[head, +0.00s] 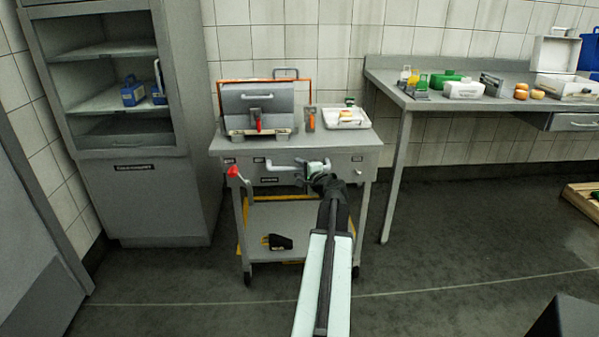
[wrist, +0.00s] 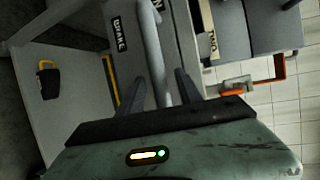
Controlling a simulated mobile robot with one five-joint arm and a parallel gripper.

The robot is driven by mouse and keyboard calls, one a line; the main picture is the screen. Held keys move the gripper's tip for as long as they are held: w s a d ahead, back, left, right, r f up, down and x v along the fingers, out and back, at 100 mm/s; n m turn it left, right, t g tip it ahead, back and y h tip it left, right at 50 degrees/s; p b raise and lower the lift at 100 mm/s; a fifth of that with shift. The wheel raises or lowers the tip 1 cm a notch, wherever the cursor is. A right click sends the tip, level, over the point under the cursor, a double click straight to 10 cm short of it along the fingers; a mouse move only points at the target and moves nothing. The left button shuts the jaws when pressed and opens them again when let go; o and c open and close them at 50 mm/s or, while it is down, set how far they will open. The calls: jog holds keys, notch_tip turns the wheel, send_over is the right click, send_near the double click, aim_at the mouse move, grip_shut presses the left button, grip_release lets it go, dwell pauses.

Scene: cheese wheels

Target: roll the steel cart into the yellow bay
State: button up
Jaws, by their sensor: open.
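The steel cart (head: 340,163) stands against the tiled wall, left of the bench. Its grey front handle (head: 283,167) also shows in the wrist view (wrist: 153,50). My gripper (head: 310,172) is at this handle; in the wrist view its open fingers (wrist: 160,88) stand on either side of the bar. A lever with a red knob (head: 232,172) sticks out at the cart's left front, and a label that seems to read BRAKE (wrist: 118,32) shows near the handle. Yellow floor marking (head: 241,252) shows in parts under and behind the cart; the cart hides most of it.
A grey cabinet (head: 158,195) stands close left of the cart. A bench (head: 388,92) with several items stands to the right. The cart carries a grey box (head: 257,103) and a white tray (head: 346,122) on top. Open floor lies in front and right.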

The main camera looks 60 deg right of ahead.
jog(key=shift+w+d+f, duration=0.1)
jog(key=shift+w+d, duration=0.1)
jog(key=shift+w, duration=0.15)
grip_shut()
dwell(1.2)
